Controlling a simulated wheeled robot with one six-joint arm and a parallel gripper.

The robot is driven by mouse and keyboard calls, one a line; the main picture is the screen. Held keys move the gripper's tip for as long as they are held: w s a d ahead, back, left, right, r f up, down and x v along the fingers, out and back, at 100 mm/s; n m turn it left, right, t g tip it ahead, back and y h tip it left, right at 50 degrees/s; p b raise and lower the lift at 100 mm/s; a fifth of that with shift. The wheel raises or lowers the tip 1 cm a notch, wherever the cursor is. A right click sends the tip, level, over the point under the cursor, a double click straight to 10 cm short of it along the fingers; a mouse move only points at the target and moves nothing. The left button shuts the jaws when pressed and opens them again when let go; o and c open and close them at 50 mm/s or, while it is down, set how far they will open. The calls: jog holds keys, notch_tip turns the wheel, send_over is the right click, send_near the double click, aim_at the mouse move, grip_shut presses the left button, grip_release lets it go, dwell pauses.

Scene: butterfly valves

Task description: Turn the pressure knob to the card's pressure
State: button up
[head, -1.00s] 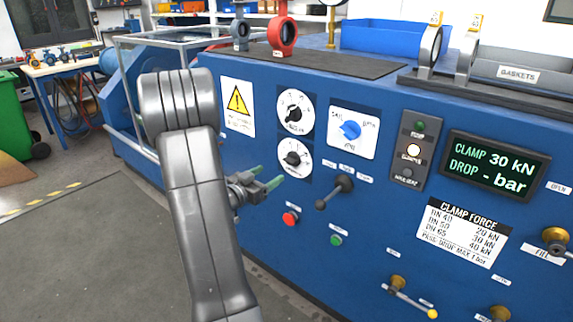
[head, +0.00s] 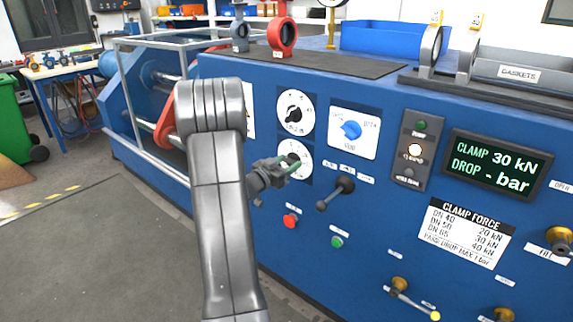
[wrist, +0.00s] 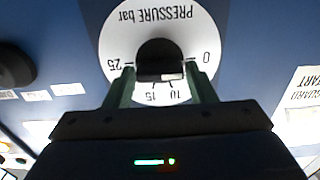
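The pressure knob (wrist: 158,58) is black, on a white round dial marked "PRESSURE bar" (wrist: 155,14), which appears upside down in the wrist view. Its scale shows 0, 10, 15 and 25; a pale mark on the knob's lower edge lies near the 10. In the head view it is the lower white dial (head: 302,172), partly covered by my gripper (head: 292,165). In the wrist view my gripper (wrist: 162,85) is open, its green fingers either side of the knob with gaps. A clamp force card (head: 464,233) lists kN values and a maximum drop; I see no test pressure on it.
Another dial (head: 295,115) sits just above, and a blue selector (head: 350,130) to its right. A black lever (head: 336,193), red button (head: 291,221) and green button (head: 337,242) are close by. A display (head: 496,165) reads clamp 30 kN, drop - bar.

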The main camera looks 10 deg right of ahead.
jog(key=c, duration=0.6)
jog(key=shift+o, duration=0.2)
jog(key=shift+f+m+b, duration=0.1)
jog(key=shift+m+b, duration=0.2)
jog(key=m+b, duration=0.2)
jog(key=m, duration=0.1)
jog(key=shift+f+m+b, duration=0.1)
jog(key=shift+m+b, duration=0.2)
jog(key=shift+b, duration=0.05)
jog(key=m+b, duration=0.4)
jog(key=m, duration=0.1)
jog(key=shift+s+d+f, duration=0.1)
jog(key=shift+s, duration=0.05)
jog(key=m+b, duration=0.9)
jog(key=m, duration=0.3)
jog(key=shift+f, duration=0.15)
